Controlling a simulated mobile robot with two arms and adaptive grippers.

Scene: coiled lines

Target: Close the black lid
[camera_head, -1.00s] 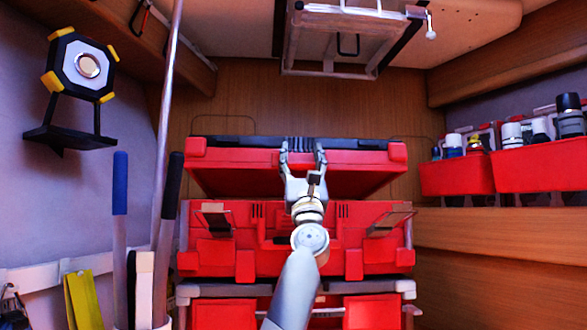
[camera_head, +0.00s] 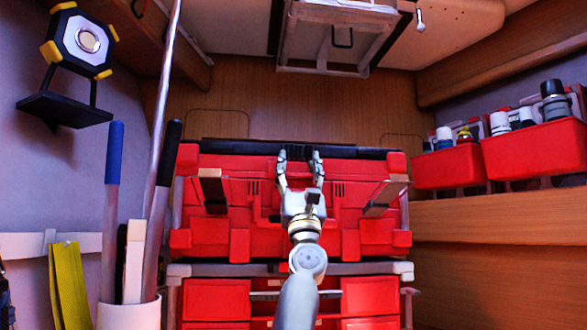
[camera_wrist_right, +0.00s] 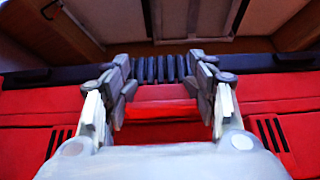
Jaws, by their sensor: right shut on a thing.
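The black lid (camera_head: 235,147) shows as a thin dark strip with red corners along the top of a red toolbox (camera_head: 240,215). It looks almost flat; I cannot tell whether it is fully seated. My right gripper (camera_head: 300,156) is shut on the ribbed middle of the lid's front edge, one finger on each side. In the right wrist view the lid (camera_wrist_right: 280,62) runs behind the fingers, with the ribs between them. The fingers hide part of the lid's edge. My left gripper is not in view.
Two latches, left (camera_head: 211,190) and right (camera_head: 385,195), stick out from the toolbox front. Another red case (camera_head: 215,300) is below. Red bins (camera_head: 448,170) with bottles hang at right. A white holder (camera_head: 130,314) with long handles stands at left. A metal frame (camera_head: 335,35) hangs above.

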